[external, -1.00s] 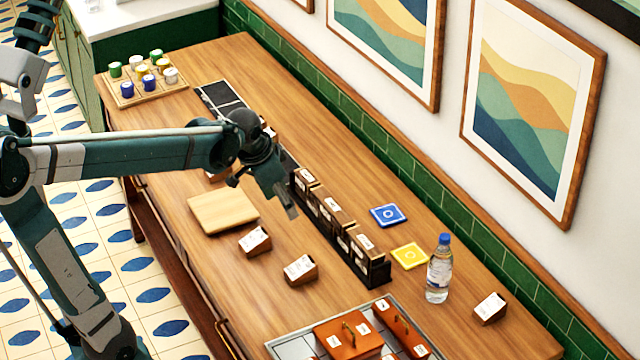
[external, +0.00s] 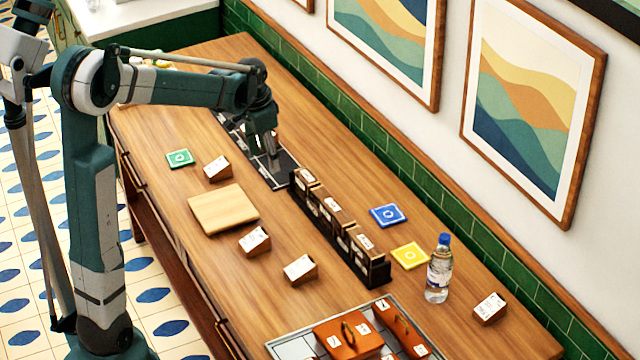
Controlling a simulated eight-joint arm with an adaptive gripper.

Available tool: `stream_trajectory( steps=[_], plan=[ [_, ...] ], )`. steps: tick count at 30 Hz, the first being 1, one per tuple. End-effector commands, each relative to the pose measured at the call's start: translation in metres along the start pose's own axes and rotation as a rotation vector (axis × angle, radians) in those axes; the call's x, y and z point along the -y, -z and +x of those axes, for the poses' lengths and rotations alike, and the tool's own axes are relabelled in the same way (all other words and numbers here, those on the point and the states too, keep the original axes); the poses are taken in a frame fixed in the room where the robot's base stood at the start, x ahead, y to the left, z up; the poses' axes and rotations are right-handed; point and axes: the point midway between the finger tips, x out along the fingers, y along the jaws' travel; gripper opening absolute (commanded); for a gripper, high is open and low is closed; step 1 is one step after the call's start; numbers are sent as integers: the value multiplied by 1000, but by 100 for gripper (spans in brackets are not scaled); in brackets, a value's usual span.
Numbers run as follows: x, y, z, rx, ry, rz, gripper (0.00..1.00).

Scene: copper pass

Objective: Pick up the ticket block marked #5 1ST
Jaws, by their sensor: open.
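Wooden ticket blocks with white labels stand loose on the counter: one near the green tile (external: 217,167), one right of the wooden board (external: 254,241), one in the middle (external: 300,269) and one at the far right (external: 490,308). Several more ticket blocks (external: 330,212) stand in a black rack (external: 375,277). The labels are too small to read, so I cannot tell which is #5 1ST. My gripper (external: 268,152) is open and points down over the black tray (external: 280,183) beyond the rack's left end. A small brown shape behind the gripper is partly hidden.
A wooden board (external: 223,209) lies left of the rack. A green tile (external: 180,158), blue tile (external: 388,215) and yellow tile (external: 409,256) lie flat. A water bottle (external: 439,270) stands upright at right. A tray with orange-brown boxes (external: 347,340) is at the front.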

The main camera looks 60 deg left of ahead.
Motion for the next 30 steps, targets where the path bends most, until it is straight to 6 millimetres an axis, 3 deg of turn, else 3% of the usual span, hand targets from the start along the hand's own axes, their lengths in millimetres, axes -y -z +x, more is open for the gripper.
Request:
stream_trajectory(
  steps=[14, 24, 30],
  plan=[
    [114, -12, 52, 83, -37, -4, 50],
    [191, -40, 97, 135, -75, -5, 50],
    [226, -59, 122, 158, -97, -5, 50]
  ],
)
